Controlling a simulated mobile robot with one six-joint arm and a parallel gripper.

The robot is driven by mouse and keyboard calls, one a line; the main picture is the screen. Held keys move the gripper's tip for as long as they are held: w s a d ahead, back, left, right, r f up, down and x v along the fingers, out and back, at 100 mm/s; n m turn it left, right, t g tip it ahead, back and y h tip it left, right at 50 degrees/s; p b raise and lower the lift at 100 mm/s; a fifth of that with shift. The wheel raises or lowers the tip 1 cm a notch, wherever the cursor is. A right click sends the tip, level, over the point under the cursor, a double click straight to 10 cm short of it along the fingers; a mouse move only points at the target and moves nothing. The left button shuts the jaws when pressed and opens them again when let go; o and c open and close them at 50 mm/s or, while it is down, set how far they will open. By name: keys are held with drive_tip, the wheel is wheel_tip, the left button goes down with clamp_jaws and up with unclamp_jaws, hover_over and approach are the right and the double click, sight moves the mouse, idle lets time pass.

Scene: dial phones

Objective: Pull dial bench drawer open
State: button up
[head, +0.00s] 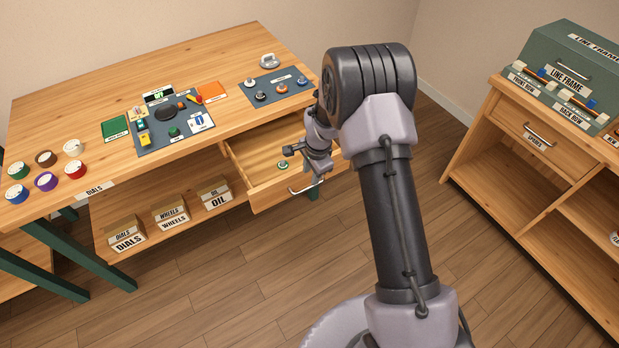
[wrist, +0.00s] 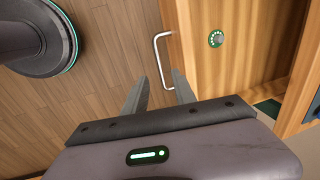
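The dial bench drawer (head: 262,185) stands pulled out from under the bench top, its inside showing. Its metal bar handle (head: 304,189) is on the drawer front, and it also shows in the wrist view (wrist: 158,62). A small green-ringed dial (head: 283,165) lies in the drawer and shows in the wrist view (wrist: 216,39). My gripper (head: 319,175) is at the right part of the drawer front, near the handle's right end. In the wrist view its two fingers (wrist: 160,76) are apart, with the handle's near end between them in the picture; contact cannot be told.
The dial bench (head: 225,45) carries a blue-grey mat (head: 165,143), several coloured dials at left and another mat (head: 262,100) at right. Labelled boxes (head: 170,215) stand on its lower shelf. A cabinet (head: 540,135) stands at right. The floor between is clear.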

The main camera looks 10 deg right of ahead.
wheel_tip(320, 180, up, 10)
drive_tip(key=s+p, duration=0.1)
drive_tip(key=p, duration=0.1)
drive_tip(key=shift+s+d+f, duration=0.25)
drive_tip(key=shift+s, duration=0.05)
drive_tip(key=s+a+r+n+t+b, duration=0.1)
drive_tip(key=s+r+n, duration=0.2)
drive_tip(key=s+r, duration=0.6)
drive_tip(key=s+a+r+n+t+b, duration=0.15)
drive_tip(key=s+r, duration=0.25)
drive_tip(key=r, duration=0.8)
drive_tip(key=s+a+r+n, duration=0.1)
drive_tip(key=s+n, duration=0.1)
drive_tip(key=s, duration=0.6)
drive_tip(key=s+a+r+n+t+y, duration=0.1)
drive_tip(key=s+r+n, duration=0.1)
drive_tip(key=s, duration=0.7)
drive_tip(key=shift+r+n, duration=0.25)
drive_tip(key=shift+n, duration=0.4)
drive_tip(key=shift+a, duration=0.2)
